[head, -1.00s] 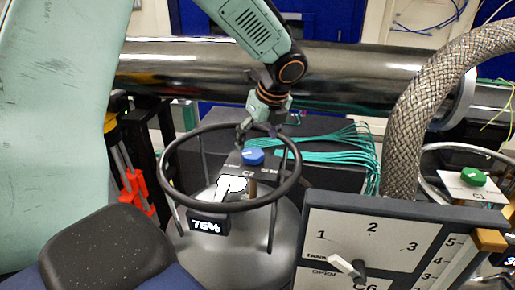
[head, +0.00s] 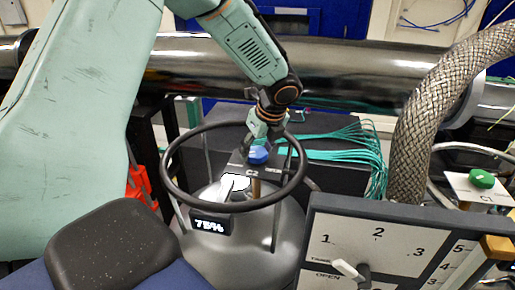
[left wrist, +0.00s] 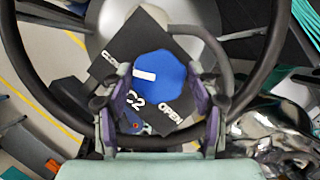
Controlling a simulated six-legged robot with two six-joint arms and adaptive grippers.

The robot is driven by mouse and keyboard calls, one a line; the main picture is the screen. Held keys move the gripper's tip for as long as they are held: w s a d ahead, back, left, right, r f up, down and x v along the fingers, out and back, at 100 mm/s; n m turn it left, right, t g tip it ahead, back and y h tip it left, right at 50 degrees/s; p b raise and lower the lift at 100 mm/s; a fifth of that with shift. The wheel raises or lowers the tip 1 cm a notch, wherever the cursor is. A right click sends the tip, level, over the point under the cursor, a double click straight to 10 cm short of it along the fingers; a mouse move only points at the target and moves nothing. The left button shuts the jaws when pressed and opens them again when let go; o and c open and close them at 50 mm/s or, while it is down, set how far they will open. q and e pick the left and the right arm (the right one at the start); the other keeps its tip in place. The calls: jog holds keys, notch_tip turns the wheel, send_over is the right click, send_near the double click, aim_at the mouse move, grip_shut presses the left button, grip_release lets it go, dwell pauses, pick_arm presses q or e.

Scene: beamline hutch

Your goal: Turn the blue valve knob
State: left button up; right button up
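The blue valve knob (head: 258,155) sits on a dark plate marked C2 inside the black ring of a grey tank. In the left wrist view the knob (left wrist: 160,77) shows a white pointer bar, with CLOSE at upper left and OPEN at lower right on the plate (left wrist: 135,38). My left gripper (head: 262,146) is just above the knob, reaching down over the ring. In the left wrist view its two fingers (left wrist: 165,95) are spread apart, one on each side of the knob's near part; contact cannot be told. My right gripper is not in view.
The black ring (head: 168,187) circles the knob. The tank's display (head: 208,225) reads about 75%. A panel with a dial (head: 375,240) stands at front right. A braided hose (head: 425,110), a green knob (head: 482,179) and teal cables (head: 350,140) are nearby.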

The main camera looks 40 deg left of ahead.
pick_arm(q)
jog(key=shift+w, duration=0.1)
jog(key=shift+c, duration=0.6)
jog(key=shift+s+r, duration=0.15)
jog(key=shift+s, duration=0.1)
jog(key=c, duration=0.5)
jog(key=shift+w+d, duration=0.1)
jog(key=shift+w, duration=0.05)
